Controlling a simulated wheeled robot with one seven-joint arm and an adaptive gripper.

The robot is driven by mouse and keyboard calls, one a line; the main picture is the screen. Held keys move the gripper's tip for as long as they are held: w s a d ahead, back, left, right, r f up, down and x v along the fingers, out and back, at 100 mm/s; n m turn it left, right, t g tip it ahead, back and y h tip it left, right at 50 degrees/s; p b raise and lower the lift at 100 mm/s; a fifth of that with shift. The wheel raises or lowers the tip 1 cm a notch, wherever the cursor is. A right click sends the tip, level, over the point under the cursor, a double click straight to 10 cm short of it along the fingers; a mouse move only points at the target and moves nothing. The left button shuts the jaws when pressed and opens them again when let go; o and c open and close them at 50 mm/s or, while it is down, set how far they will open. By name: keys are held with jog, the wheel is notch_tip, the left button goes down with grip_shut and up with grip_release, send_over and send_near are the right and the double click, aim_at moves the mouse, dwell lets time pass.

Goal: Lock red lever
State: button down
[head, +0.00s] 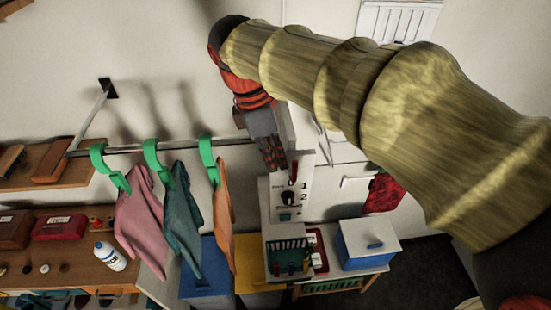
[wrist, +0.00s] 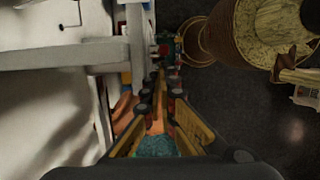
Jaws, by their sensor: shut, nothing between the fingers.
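The red lever (head: 293,169) is small and stands upright on a white control panel (head: 301,211), beside the number 1. My gripper (head: 275,167) is shut and empty and points down just left of the lever in the head view. I cannot tell whether its fingertips touch the lever. In the wrist view my gripper's fingers (wrist: 161,75) reach forward close together, and I cannot make out the lever there.
A dark knob (head: 288,199) sits below the lever by the number 2. A rail (head: 160,147) with cloths on green hangers runs at left. A green rack (head: 288,254) stands below the panel, and a blue box with a white lid (head: 367,258) is at right.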

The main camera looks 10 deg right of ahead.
aim_at(311, 156)
jog(key=shift+d+r+y, duration=0.1)
jog(key=shift+d+y, duration=0.15)
jog(key=shift+y, duration=0.05)
jog(key=shift+d+r+y, duration=0.2)
jog(key=shift+d+y, duration=0.25)
jog(key=shift+y, duration=0.25)
jog(key=d+y+b, duration=0.2)
jog(key=y, duration=0.1)
jog(key=d+y+b, duration=0.2)
jog(key=y+b, duration=0.1)
jog(key=shift+d+y, duration=0.25)
jog(key=shift+y, duration=0.05)
jog(key=shift+s+d+f+b, duration=0.1)
jog(key=shift+d+f+b, duration=0.1)
jog(key=shift+d+b, duration=0.85)
jog(key=shift+a, duration=0.15)
jog(key=shift+r, duration=0.1)
